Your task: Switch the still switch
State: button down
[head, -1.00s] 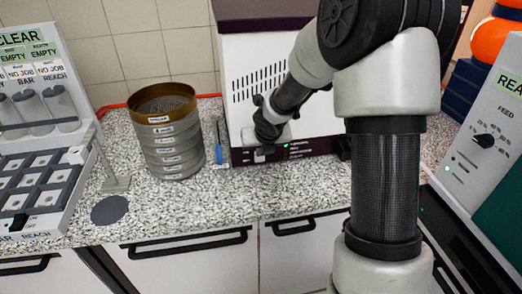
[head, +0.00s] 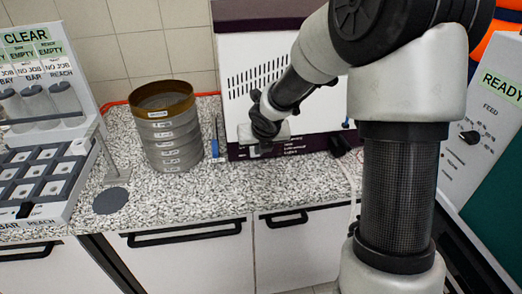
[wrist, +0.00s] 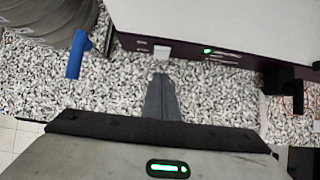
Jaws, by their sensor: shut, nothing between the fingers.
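The still appears to be the white cabinet (head: 300,60) with a dark purple lower panel at the back of the counter. In the wrist view its panel (wrist: 240,48) carries a small pale switch (wrist: 162,51) and, to the right, a lit green lamp (wrist: 207,51) beside lettering too small to read. My gripper (head: 258,152) is in front of the panel's lower left and hides part of it in the head view. In the wrist view my gripper's closed fingers (wrist: 160,80) point at the pale switch, with a small visible gap. They hold nothing.
A stack of sieves (head: 168,130) and a blue-handled tool (head: 215,148) stand left of the cabinet. A rack board (head: 40,150) is at far left, beside a dark round disc (head: 111,201). A grey READY panel (head: 490,130) is at right. The front counter is mostly clear.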

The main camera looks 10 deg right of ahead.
jog(key=w+p+v, duration=0.1)
jog(key=p+v, duration=0.1)
jog(key=v, duration=0.4)
jog(key=shift+r+p, duration=0.3)
jog(key=shift+r, duration=0.05)
jog(key=shift+w, duration=0.1)
